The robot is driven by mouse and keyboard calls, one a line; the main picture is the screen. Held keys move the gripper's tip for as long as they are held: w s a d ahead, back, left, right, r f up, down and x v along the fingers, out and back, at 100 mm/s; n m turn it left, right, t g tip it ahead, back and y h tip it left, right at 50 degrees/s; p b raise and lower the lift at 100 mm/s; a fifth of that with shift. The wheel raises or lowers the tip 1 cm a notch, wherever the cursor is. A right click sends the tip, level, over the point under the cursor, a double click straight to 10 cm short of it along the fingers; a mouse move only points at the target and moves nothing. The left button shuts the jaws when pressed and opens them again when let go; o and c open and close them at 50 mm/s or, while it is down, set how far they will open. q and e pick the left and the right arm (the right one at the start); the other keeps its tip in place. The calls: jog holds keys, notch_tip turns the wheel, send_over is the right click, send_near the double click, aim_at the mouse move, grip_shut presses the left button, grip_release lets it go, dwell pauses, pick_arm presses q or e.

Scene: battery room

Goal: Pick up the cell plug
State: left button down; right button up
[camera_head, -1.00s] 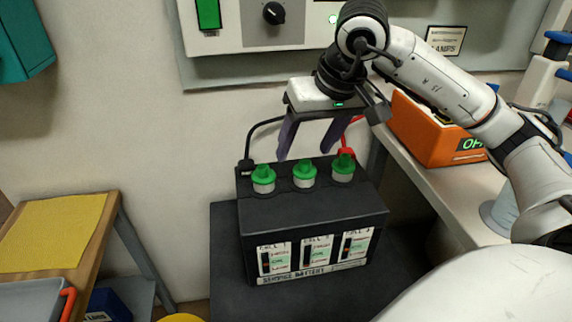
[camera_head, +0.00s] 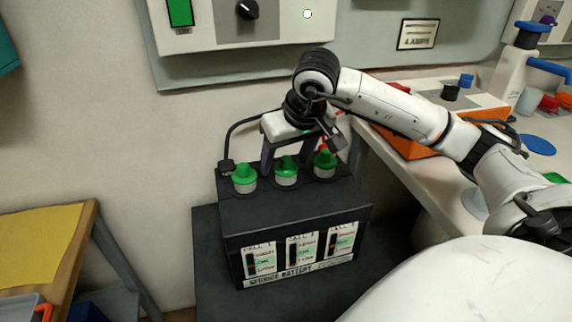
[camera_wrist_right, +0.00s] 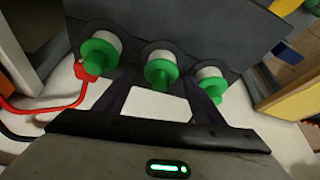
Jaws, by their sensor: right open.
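Three green cell plugs with white collars stand upright on top of the black battery (camera_head: 292,218): a left plug (camera_head: 244,175), a middle plug (camera_head: 286,171) and a right plug (camera_head: 325,163). My right gripper (camera_head: 286,157) is open, its dark fingers pointing down just behind the middle plug. In the right wrist view the middle plug (camera_wrist_right: 160,68) shows between the two spread fingers (camera_wrist_right: 160,98). The other plugs (camera_wrist_right: 98,52) and (camera_wrist_right: 210,85) lie outside them. Contact with the middle plug cannot be made out. My left gripper is not in view.
A black cable (camera_head: 228,140) and a red cable (camera_wrist_right: 62,103) reach the battery's rear corners. An orange box (camera_head: 405,146) stands on the bench at the right. A wooden table with a yellow mat (camera_head: 38,245) is at the left. The wall is close behind.

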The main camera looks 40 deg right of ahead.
jog(key=shift+c, duration=0.2)
jog(key=c, duration=1.1)
jog(key=shift+o, duration=0.2)
jog(key=shift+r, duration=0.1)
